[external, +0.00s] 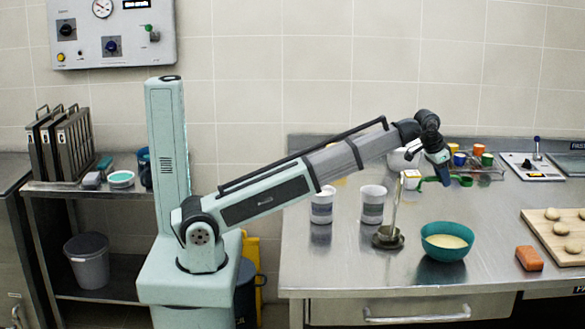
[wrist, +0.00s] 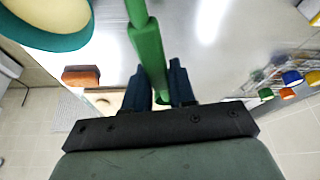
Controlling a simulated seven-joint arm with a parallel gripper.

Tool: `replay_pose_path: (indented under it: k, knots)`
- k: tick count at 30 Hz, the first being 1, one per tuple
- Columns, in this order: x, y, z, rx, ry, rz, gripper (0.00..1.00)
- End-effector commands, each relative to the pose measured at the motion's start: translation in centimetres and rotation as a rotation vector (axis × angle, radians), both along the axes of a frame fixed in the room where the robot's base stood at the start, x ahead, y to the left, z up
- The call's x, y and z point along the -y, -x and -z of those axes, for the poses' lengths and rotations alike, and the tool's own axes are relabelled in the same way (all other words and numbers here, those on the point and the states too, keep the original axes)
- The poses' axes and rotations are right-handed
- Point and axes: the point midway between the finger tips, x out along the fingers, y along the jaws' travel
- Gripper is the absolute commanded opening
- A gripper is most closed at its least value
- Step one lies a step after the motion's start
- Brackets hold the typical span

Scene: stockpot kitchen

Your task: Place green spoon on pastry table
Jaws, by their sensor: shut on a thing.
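My gripper (external: 441,172) is shut on the green spoon (wrist: 148,48) and holds it above the steel table. In the wrist view the green handle runs up between the two dark fingers (wrist: 160,88) and out of the top of the picture. In the external view part of the green spoon (external: 425,181) shows beside the fingertips. The steel worktable (external: 330,262) spreads below. At its right end, a partly cut-off label starting "PA" marks the front edge of the pastry table (external: 560,285). Its far right part is out of view.
A teal bowl of yellow batter (external: 446,248) stands near the front, with an orange block (external: 529,258) to its right. A wooden board (external: 540,226) with several dough balls lies at right.

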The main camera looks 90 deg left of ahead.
Motion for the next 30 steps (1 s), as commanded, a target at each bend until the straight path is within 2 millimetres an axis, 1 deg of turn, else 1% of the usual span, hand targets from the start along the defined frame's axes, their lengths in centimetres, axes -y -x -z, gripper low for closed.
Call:
replay_pose_path:
  k: [1, 5, 6, 9, 12, 18, 20, 23, 30]
  knots:
    - [2.0, -0.5, -0.1, 0.0, 0.0, 0.027, 0.0]
    - [6.6, -1.3, -0.1, 0.0, 0.0, 0.087, 0.0]
    - [8.0, -1.5, -0.2, 0.0, 0.0, 0.105, 0.0]
    - [11.1, -1.8, -0.2, 0.0, 0.0, 0.147, 0.0]
    - [13.7, -2.0, -0.2, 0.0, 0.0, 0.181, 0.0]
    - [17.7, -2.1, -0.2, 0.0, 0.0, 0.233, 0.0]
    - [18.6, -2.1, -0.2, 0.0, 0.0, 0.234, 0.0]
    - [19.1, -2.0, -0.3, 0.0, -0.001, 0.159, 0.0]
    - [21.2, -1.7, -0.6, 0.001, 0.0, -0.044, 0.0]
